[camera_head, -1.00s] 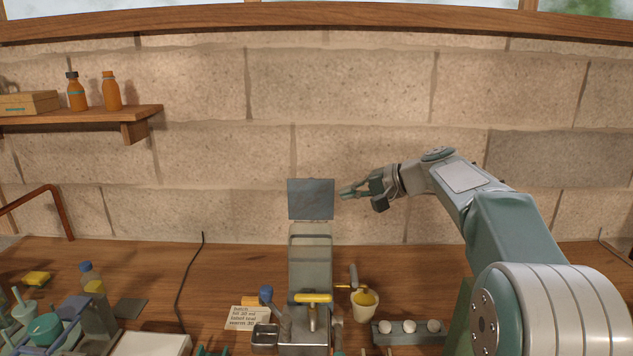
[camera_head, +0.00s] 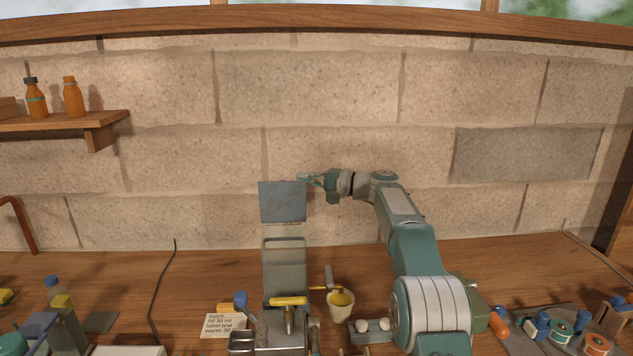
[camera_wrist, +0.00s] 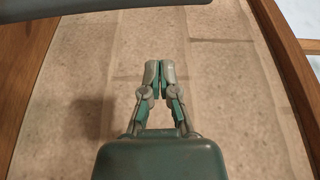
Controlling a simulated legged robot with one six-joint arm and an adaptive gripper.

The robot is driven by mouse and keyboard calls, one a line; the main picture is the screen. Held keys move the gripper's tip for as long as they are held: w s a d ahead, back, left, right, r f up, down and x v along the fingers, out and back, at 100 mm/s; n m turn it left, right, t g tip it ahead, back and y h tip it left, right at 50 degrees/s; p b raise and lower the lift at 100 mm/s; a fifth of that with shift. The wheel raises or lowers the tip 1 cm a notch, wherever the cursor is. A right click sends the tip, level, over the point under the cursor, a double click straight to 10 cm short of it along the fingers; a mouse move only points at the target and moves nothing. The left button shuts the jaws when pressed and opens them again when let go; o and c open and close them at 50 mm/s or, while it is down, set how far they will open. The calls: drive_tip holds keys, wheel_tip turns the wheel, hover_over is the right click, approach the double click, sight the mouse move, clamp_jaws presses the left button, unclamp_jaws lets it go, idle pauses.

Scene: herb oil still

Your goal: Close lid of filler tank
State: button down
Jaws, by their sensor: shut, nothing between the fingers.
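The filler tank (camera_head: 284,262) is a grey metal box standing on the wooden bench near the middle of the head view. Its grey square lid (camera_head: 283,203) stands raised and upright above the tank's back end, so the tank is open. My gripper (camera_head: 303,179) is shut and empty, at the lid's upper right corner. I cannot tell whether it touches the lid. In the wrist view my closed fingers (camera_wrist: 160,68) point at the stone wall, and a dark flat edge (camera_wrist: 100,8), probably the lid, crosses the top left.
A yellow-handled tap (camera_head: 288,301) is at the tank's front, with a cream cup (camera_head: 341,304) to its right. A paper note (camera_head: 223,325) lies to the left. A shelf with orange bottles (camera_head: 73,97) hangs at the upper left. The stone wall (camera_head: 350,150) is close behind.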

sight(288, 183)
drive_tip(key=shift+s+a+f, duration=0.1)
drive_tip(key=shift+s+a, duration=0.35)
drive_tip(key=shift+a, duration=0.25)
drive_tip(key=shift+s+a+r, duration=0.1)
drive_tip(key=shift+s+a, duration=0.3)
drive_tip(key=shift+a, duration=0.25)
drive_tip(key=shift+s+a+f, duration=0.1)
drive_tip(key=shift+s+a, duration=0.35)
drive_tip(key=shift+a, duration=0.25)
